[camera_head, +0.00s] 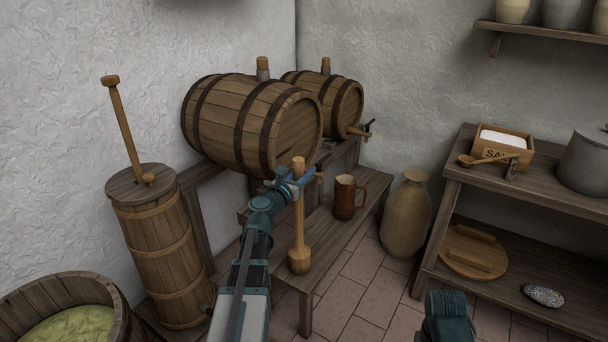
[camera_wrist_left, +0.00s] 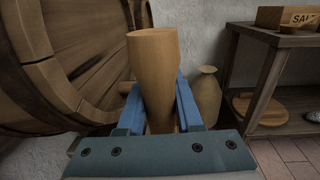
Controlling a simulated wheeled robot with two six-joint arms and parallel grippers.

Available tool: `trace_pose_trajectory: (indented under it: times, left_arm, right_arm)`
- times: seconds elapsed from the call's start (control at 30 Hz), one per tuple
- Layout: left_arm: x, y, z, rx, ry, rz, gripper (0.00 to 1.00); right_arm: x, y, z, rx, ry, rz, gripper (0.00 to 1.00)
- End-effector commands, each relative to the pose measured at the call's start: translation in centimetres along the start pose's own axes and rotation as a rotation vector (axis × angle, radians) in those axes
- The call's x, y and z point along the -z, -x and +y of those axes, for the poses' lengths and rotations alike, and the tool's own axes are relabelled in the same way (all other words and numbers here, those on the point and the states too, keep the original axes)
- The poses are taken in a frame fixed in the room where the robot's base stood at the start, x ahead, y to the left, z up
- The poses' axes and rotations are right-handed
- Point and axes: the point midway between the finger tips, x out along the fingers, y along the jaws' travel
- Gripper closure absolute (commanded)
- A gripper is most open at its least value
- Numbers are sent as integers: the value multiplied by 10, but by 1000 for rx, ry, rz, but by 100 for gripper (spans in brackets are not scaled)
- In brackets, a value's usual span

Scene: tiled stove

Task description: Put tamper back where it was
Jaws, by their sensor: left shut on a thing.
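In the left wrist view the tamper's top end (camera_wrist_left: 152,70) stands between the blue fingers of my left gripper (camera_wrist_left: 160,105). My right gripper is not visible; only a teal part of my right arm shows at the bottom.
Barrels (camera_head: 250,122) lie on a stand behind the gripper. A brown jug (camera_head: 345,199) is on the low bench (camera_head: 335,232). A tall clay jar (camera_head: 407,215) stands right of it. A churn (camera_head: 160,250) and cabbage tub (camera_head: 110,290) are left. Shelves (camera_head: 540,190) are right.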

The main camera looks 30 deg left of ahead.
Motion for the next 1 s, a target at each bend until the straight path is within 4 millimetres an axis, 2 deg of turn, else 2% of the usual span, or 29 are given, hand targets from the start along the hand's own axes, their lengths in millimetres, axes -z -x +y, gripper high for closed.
trace_pose_trajectory:
  times: [0.1, 0.13, 0.27, 0.63, 0.77, 1.0]
  left_arm:
    - [4, 0, 0, 0, 1, -1, 100]
    - [3, 0, 0, 0, 0, 0, 60]
    - [2, 0, 0, 0, 0, 0, 37]
    - [-2, 0, 0, 0, 0, 0, 36]
    - [0, 22, -1, -2, 0, 0, 36]
    - [0, 73, -2, -3, 0, 0, 36]
  right_arm:
    - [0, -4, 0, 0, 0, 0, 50]
    - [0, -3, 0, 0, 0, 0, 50]
    - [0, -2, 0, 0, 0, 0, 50]
    - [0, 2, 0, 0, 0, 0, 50]
    - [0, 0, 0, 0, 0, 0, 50]
    - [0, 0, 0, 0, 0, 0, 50]
